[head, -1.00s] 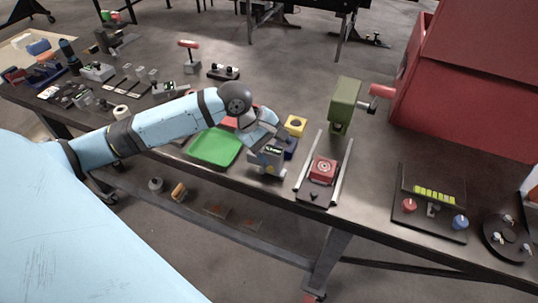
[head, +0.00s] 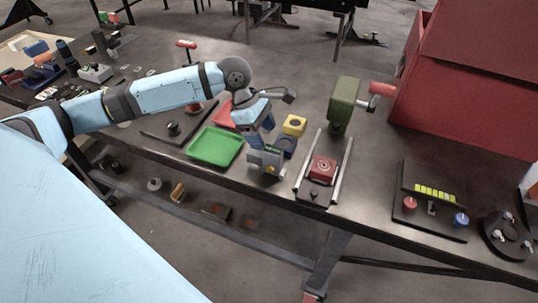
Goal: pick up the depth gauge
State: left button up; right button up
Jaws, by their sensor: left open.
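The likely depth gauge is a grey block with a small greenish display (head: 268,162). It stands on the bench between the green tray and the railed fixture. Whether the fingers touch the block cannot be told from this angle. Nothing shows between the fingers. My right gripper is not in view.
A green tray (head: 215,147) lies left of the block. A dark blue piece (head: 287,147) and a yellow block (head: 294,125) stand close behind it. A railed fixture with a red block (head: 322,168) and a green press (head: 344,103) stand to the right.

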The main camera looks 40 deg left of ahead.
aim_at(269, 148)
pick_arm(q)
jog(key=x, duration=0.5)
jog(key=shift+a+f, duration=0.2)
jog(key=shift+f, duration=0.05)
jog(key=shift+w, duration=0.1)
grip_shut()
